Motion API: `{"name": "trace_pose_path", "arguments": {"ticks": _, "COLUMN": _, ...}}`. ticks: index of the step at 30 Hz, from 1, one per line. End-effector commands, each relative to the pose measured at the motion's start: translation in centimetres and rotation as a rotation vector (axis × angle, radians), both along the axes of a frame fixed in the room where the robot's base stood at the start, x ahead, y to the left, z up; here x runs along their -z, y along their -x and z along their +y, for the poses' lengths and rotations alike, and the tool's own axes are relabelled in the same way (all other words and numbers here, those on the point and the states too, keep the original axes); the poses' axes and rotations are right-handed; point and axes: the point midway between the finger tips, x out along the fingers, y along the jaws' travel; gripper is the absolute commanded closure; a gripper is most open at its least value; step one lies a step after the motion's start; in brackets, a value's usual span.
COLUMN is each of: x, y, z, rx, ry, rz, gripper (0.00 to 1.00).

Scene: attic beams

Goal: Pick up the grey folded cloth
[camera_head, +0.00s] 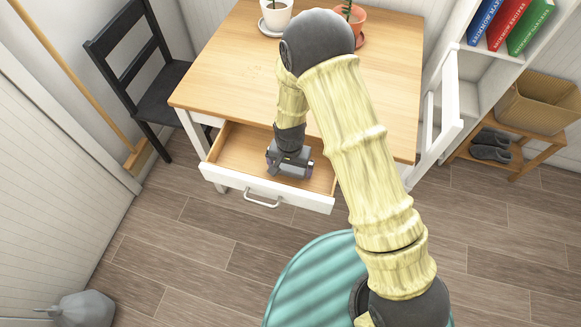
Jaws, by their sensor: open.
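My gripper (290,167) points down inside the open drawer (237,150) of the wooden table, near its middle. The fingers are hard to make out from above, but the jaws are open. I cannot make out the grey folded cloth for certain. My gripper and arm cover the middle and part of the right side of the drawer. The drawer floor to the left of my gripper is bare.
The table (225,70) holds a white pot (276,16) and a terracotta pot (357,22) at the back. A black chair (165,95) stands left, a white chair (450,105) right. Grey slippers (491,152) lie on a bench shelf. The drawer front (230,181) is a low edge.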

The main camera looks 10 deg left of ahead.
Motion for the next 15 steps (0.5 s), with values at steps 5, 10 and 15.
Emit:
{"name": "trace_pose_path", "arguments": {"ticks": 5, "x": -0.01, "y": -0.03, "z": 0.00, "rx": 0.000, "ry": 0.000, "rz": -0.001, "gripper": 0.00}}
{"name": "trace_pose_path", "arguments": {"ticks": 10, "x": -0.02, "y": -0.03, "z": 0.00, "rx": 0.000, "ry": 0.000, "rz": -0.001, "gripper": 0.00}}
{"name": "trace_pose_path", "arguments": {"ticks": 15, "x": -0.03, "y": -0.03, "z": 0.00, "rx": 0.000, "ry": 0.000, "rz": -0.001, "gripper": 0.04}}
